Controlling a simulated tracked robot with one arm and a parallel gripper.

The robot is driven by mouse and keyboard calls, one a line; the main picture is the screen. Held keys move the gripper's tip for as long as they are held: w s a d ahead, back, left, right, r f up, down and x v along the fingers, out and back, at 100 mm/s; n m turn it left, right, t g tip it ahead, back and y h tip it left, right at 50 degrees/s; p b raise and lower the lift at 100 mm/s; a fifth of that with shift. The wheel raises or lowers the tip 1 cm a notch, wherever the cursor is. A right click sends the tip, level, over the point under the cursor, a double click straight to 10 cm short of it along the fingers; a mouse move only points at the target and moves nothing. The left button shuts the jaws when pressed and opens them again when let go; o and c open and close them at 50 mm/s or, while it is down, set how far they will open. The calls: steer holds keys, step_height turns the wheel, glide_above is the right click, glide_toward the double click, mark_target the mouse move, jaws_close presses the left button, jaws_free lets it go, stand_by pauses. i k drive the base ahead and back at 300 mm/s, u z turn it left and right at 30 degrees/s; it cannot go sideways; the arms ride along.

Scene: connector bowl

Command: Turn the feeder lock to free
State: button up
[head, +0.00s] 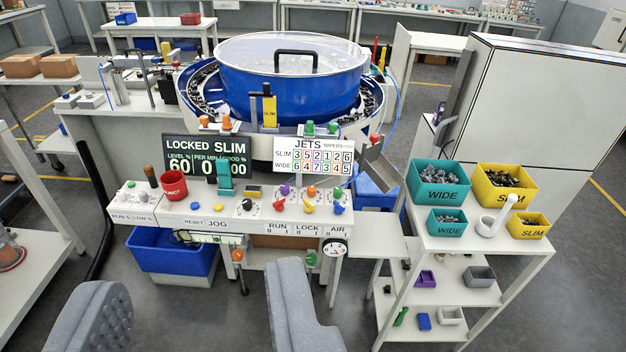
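The control panel (230,207) carries a LOCK 0–1 label (307,230) on its front edge. The yellow knob (308,209) stands right above that label, between a red knob (279,206) above RUN and a blue knob (338,209) above AIR. Its pointing is too small to tell. The display (207,165) reads LOCKED SLIM. The feeder bowl (290,85) is blue with a clear lid and black handle. My gripper (194,275) is open and empty, its two grey fingers wide apart in the foreground, below and in front of the panel.
Purple, orange and green knobs sit behind the lower row. A red cup (173,186) and teal block (224,178) stand at the panel's left. A blue bin (172,255) is below. A shelf with teal and yellow bins (504,181) stands right. A gauge (334,248) hangs under AIR.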

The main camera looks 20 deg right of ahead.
mark_target(309, 207)
steer(key=i, duration=1.1)
steer(key=u, duration=0.1)
